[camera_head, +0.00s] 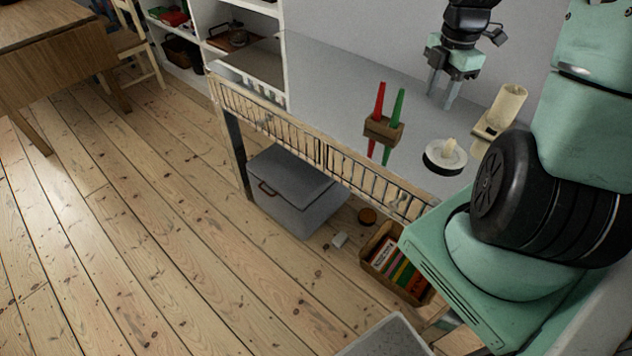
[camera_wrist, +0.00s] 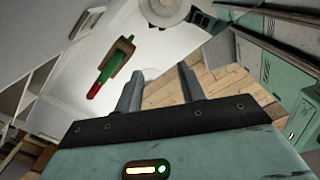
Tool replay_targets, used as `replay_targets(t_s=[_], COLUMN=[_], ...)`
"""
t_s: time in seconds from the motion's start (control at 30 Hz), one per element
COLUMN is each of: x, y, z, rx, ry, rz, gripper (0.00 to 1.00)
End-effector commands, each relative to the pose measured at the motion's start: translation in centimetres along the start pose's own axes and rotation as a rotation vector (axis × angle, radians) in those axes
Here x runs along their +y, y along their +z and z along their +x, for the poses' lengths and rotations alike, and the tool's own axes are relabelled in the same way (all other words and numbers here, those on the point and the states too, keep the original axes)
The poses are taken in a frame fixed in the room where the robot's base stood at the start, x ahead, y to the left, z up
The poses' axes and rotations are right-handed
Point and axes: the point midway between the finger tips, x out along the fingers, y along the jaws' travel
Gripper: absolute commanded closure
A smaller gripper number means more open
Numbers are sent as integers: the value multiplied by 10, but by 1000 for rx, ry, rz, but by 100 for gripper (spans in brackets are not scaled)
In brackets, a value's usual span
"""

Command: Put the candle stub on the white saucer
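A round white saucer (camera_head: 436,164) with a dark outer edge lies near the right end of the grey tabletop. A short pale candle stub (camera_head: 448,147) appears to stand upright in its middle. In the wrist view the saucer (camera_wrist: 150,14) is at the top edge, partly cut off. My gripper (camera_head: 440,99) points down above the back of the tabletop, behind the saucer and apart from it. Its two fingers are spread, with nothing seen between them; they also show in the wrist view (camera_wrist: 158,72).
The tabletop's left part is clear. A grey lidded box (camera_head: 290,190) sits underneath.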

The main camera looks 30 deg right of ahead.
Motion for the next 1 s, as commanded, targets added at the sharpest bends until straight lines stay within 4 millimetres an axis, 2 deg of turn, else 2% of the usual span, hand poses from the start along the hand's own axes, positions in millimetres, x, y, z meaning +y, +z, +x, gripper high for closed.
replay_targets(t_s=[0.03,0.1,0.27,0.3,0.37,0.5,0.63,0.8,0.9,1.0], x=[7,10,-4,-12,-26,-72,-121,-174,-191,-199], y=[-34,-79,-176,-198,-230,-293,-335,-362,-367,-369], z=[-5,-11,-23,-26,-29,-37,-42,-46,-47,-47], rx=[1,5,18,21,25,33,37,38,38,37], ry=[3,6,6,5,4,-5,-15,-26,-30,-32], rz=[13,69,205,238,289,407,516,627,668,688], gripper=[61,61,61,61,61,61,61,61,61,61])
